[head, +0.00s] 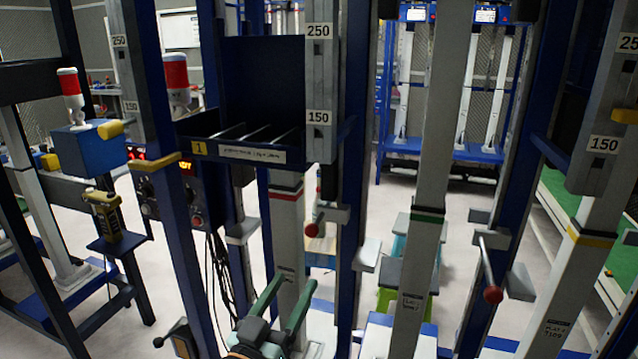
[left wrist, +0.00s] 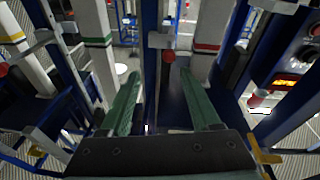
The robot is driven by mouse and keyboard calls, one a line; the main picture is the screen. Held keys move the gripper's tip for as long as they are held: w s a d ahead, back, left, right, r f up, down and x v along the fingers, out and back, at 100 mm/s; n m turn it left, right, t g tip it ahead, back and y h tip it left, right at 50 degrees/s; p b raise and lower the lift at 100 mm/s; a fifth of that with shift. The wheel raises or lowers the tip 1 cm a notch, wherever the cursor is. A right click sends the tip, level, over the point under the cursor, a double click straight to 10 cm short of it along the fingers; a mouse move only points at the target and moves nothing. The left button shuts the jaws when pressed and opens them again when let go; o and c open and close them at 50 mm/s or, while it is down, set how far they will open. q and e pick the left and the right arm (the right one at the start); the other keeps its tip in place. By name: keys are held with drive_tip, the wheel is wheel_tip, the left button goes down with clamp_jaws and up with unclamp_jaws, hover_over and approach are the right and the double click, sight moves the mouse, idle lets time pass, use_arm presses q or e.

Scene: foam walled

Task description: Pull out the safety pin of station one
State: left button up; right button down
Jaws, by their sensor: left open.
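Station one carries a yellow plate marked 1 (head: 198,148) on the front of its dark blue tray. Below and to the right of it, a red ball knob (head: 312,230) sits on a grey bracket at a blue upright; I cannot tell for sure whether this is the safety pin. In the left wrist view a red knob (left wrist: 168,56) shows beyond the gap between my fingers. My left gripper (head: 295,284) is open and empty, its green fingers apart, below the knob in the head view. The fingers also show in the left wrist view (left wrist: 160,76). My right gripper is out of view.
A post with a red band (head: 286,190) and a post with a green band (head: 427,215) stand close by. Another red knob (head: 493,294) is at the right. Black cables (head: 218,275) hang at the left. Blue uprights leave narrow gaps.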

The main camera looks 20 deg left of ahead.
sight(316, 222)
use_arm(q)
drive_tip(key=w+r+p, duration=0.1)
drive_tip(key=w, duration=0.4)
drive_tip(key=w+r+n+g+p, duration=0.1)
drive_tip(key=w+p, duration=0.1)
drive_tip(key=w, duration=0.3)
drive_tip(key=w+r+n+y+p, duration=0.1)
drive_tip(key=w, duration=0.5)
drive_tip(key=shift+a+g, duration=0.15)
drive_tip(key=shift+g, duration=0.25)
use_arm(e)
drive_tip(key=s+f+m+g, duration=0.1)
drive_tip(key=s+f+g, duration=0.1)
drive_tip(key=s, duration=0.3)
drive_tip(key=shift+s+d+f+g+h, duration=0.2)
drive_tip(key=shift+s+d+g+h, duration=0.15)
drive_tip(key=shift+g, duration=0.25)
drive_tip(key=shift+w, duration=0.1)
use_arm(q)
clamp_jaws()
drive_tip(key=shift+s, duration=0.1)
